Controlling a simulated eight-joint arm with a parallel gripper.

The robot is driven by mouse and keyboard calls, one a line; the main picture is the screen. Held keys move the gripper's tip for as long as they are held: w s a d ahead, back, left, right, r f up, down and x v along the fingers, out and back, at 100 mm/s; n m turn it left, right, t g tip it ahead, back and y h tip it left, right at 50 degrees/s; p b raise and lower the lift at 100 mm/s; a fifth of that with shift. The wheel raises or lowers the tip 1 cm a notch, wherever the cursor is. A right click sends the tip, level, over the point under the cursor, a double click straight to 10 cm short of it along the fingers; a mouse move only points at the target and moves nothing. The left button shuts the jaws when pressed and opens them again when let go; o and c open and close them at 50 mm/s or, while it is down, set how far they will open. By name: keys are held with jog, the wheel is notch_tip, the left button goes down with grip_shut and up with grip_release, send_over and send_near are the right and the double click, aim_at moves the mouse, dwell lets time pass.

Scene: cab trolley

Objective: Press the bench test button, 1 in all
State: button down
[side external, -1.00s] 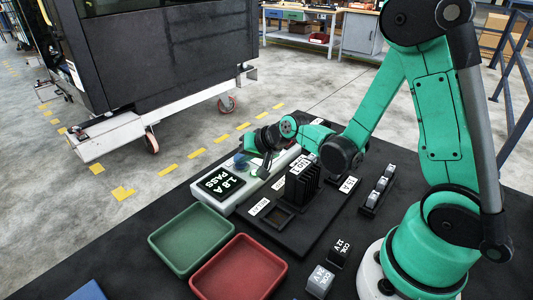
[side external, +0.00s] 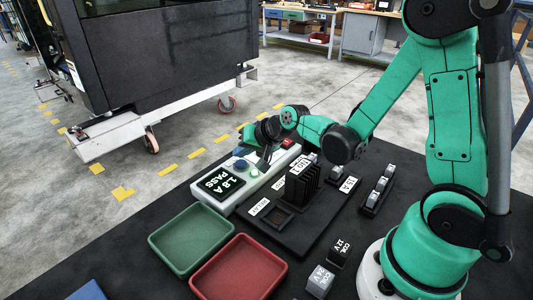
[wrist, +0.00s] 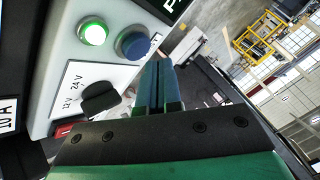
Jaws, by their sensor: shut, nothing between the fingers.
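The bench tester is a pale box (side external: 231,205) on the dark bench. Its display (side external: 220,183) reads "1.8 A PASS". On top is a round blue button (side external: 240,164), which also shows in the wrist view (wrist: 132,45); a green lamp (wrist: 94,33) beside it is lit. A black knob (wrist: 100,98) sits by "12 V" and "24 V" marks. My gripper (side external: 263,170) is shut and empty, tilted down over the tester to the right of the blue button. In the wrist view the closed fingers (wrist: 150,72) end near the button, apparently apart from it.
A black board with a finned block (side external: 302,184) stands right of the tester. A green tray (side external: 191,238) and a red tray (side external: 239,267) lie in front. A rack of small grey-topped parts (side external: 375,190) and two loose blocks (side external: 320,281) are at right.

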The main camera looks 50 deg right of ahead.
aim_at(243, 164)
jog(key=shift+r, duration=0.1)
jog(key=shift+r, duration=2.4)
jog(key=s+a+r+n+g+h, duration=0.1)
jog(key=s+a+r+n+g, duration=0.1)
jog(key=s+n, duration=0.5)
jog(key=s+a+r, duration=0.1)
jog(key=s, duration=0.3)
jog(key=shift+s+a+n, duration=0.3)
jog(key=shift+a+n, duration=0.05)
jog(key=shift+n, duration=0.05)
